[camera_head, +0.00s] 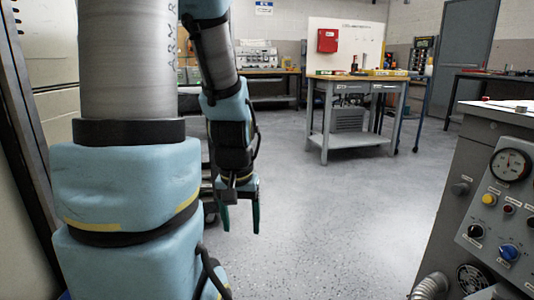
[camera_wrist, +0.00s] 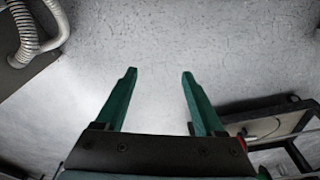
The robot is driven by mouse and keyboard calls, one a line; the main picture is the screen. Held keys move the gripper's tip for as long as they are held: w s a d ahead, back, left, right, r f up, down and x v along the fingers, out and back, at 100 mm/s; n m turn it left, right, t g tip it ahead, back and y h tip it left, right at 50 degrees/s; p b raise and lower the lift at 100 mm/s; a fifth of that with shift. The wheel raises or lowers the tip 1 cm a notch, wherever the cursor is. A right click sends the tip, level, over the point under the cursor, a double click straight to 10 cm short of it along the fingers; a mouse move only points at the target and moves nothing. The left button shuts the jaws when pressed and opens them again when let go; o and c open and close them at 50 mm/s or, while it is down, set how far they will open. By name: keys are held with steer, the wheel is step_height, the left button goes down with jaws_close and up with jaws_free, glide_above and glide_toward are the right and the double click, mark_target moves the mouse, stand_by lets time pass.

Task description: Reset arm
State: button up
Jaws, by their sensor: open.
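My gripper (camera_head: 240,218) hangs at the end of my arm, pointing down over the bare floor, left of the middle in the head view. In the wrist view my gripper (camera_wrist: 158,90) shows two green fingers spread well apart. There is nothing between them but grey floor. My blue and grey arm links fill the left of the head view and hide part of what is behind them.
A grey cabinet with a gauge and knobs (camera_head: 497,215) stands at the right. A ribbed hose (camera_head: 430,288) is at its foot. A wooden-topped workbench (camera_head: 352,110) stands farther back. The floor (camera_head: 340,210) between is clear. In the wrist view, a dark frame (camera_wrist: 275,118) is at the right.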

step_height(320, 180, up, 31)
steer(key=p, duration=2.9)
steer(key=shift+s+a+p, duration=0.3)
steer(key=shift+a+p, duration=0.05)
steer(key=shift+a, duration=0.1)
steer(key=shift+f, duration=0.15)
steer(key=shift+c, duration=0.3)
